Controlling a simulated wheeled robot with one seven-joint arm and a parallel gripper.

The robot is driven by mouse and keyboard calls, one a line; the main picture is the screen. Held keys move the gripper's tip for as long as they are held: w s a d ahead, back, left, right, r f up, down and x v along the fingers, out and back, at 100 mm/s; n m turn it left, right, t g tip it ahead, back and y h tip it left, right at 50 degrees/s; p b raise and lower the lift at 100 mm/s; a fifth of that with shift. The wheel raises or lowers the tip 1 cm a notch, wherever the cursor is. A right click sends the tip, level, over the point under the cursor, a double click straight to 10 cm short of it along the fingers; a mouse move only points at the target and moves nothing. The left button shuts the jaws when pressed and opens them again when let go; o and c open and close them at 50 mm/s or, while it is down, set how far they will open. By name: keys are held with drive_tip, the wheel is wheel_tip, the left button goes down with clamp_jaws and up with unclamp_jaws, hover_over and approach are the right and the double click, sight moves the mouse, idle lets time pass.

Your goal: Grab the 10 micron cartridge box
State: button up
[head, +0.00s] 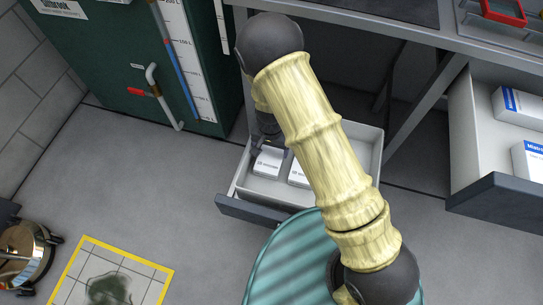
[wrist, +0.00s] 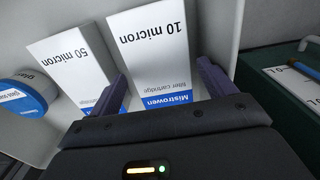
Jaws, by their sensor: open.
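The 10 micron cartridge box (wrist: 150,45) is white with a blue Mistroven band and lies in the open drawer; its print is upside down in the wrist view. My gripper (wrist: 162,70) is open, with one purple-grey finger on each side of the lower end of this box. I cannot tell whether the fingers touch it. In the head view the box (head: 268,162) shows at the drawer's left, with my gripper (head: 259,148) at its far left end, partly hidden by my arm.
A similar 50 micron box (wrist: 72,62) lies beside it, close to one finger. A round blue-labelled container (wrist: 24,92) is farther left. The drawer (head: 240,190) has raised walls. A green cabinet (head: 110,70) stands left of it. Another open drawer (head: 480,150) with boxes is at right.

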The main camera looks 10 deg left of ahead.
sight(271, 153)
drive_tip(key=shift+f, duration=0.1)
wheel_tip(271, 153, down, 5)
drive_tip(key=b, duration=0.3)
drive_tip(key=shift+w+d, duration=0.1)
drive_tip(key=shift+w, duration=0.05)
drive_tip(key=c, duration=0.8)
wheel_tip(271, 153, up, 18)
drive_tip(key=p, duration=0.7)
